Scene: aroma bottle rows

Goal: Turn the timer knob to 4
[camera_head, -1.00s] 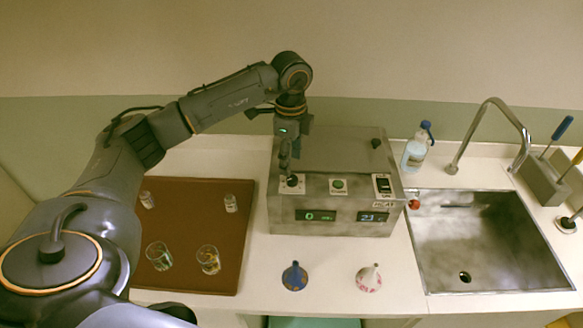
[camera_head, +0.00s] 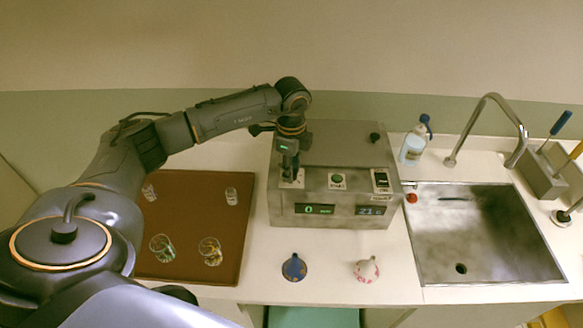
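The grey metal machine (camera_head: 345,150) stands on the counter at the middle. On its front panel the left display (camera_head: 314,209) reads a green 0, and a second display (camera_head: 371,210) sits to its right. The timer knob is at the panel's left end, hidden behind my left gripper (camera_head: 289,176); only its pale label plate (camera_head: 299,183) shows. The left gripper points down with its fingertips at the knob. Whether the fingers are closed on it cannot be made out. My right gripper is not in view.
A green button (camera_head: 337,179) and a black switch (camera_head: 381,177) sit right of the knob. A brown tray (camera_head: 200,215) with glasses and small jars is at the left. A sink (camera_head: 480,235) is at right.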

